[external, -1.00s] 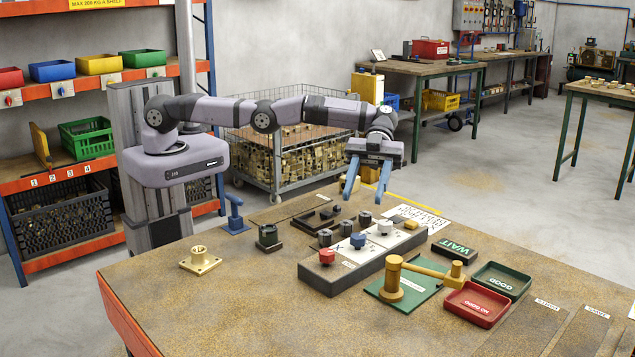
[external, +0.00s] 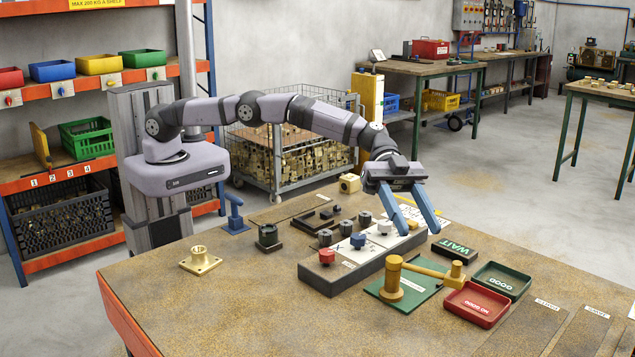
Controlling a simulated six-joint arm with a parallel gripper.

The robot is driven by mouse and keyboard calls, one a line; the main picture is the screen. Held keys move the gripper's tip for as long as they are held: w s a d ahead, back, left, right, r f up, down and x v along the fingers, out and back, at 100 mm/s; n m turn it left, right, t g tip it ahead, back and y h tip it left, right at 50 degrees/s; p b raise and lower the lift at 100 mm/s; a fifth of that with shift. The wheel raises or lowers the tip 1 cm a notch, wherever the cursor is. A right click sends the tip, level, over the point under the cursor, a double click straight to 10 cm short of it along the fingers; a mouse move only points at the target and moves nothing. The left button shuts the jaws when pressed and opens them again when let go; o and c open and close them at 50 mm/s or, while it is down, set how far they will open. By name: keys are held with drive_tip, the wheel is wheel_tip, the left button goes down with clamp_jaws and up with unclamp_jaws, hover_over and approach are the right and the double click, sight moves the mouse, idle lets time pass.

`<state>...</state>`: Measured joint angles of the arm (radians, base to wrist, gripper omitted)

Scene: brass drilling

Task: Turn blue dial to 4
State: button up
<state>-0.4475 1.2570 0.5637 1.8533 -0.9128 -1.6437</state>
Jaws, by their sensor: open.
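The blue dial (external: 358,241) sits on the white-topped middle part of a long dark control block (external: 340,273) on the bench. A red dial (external: 327,257) is on the block's near left end and a white dial (external: 385,227) is farther right along it. The numbers around the blue dial and its setting are too small to read. My gripper (external: 420,228) is open and empty, with its blue fingers spread and pointing down. It is above the far right end of the block, beyond the white dial and apart from the blue dial.
Several dark knobs (external: 345,228) stand just behind the block. A brass tap-like part (external: 393,278) on a green plate stands in front of it. Red (external: 476,305) and green (external: 501,281) trays lie to the right. A brass flanged part (external: 199,262) sits on clear bench at left.

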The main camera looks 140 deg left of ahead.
drive_tip(key=w+d+f+n+t+y+b, duration=0.1)
drive_tip(key=w+f+n+y+b, duration=0.1)
drive_tip(key=w+n+y, duration=0.25)
drive_tip(key=n+g+y+b, duration=0.3)
drive_tip(key=n+g+y, duration=0.3)
drive_tip(key=n+y, duration=0.7)
approach(355, 236)
drive_tip(key=shift+w+a+f+m+y, duration=0.25)
drive_tip(key=shift+w+f+m+y, duration=0.1)
drive_tip(key=shift+w+f+m, duration=0.1)
drive_tip(key=shift+p+x, duration=1.45)
drive_tip(key=shift+x, duration=2.25)
drive_tip(key=c, duration=1.1)
drive_tip(key=shift+o, duration=0.3)
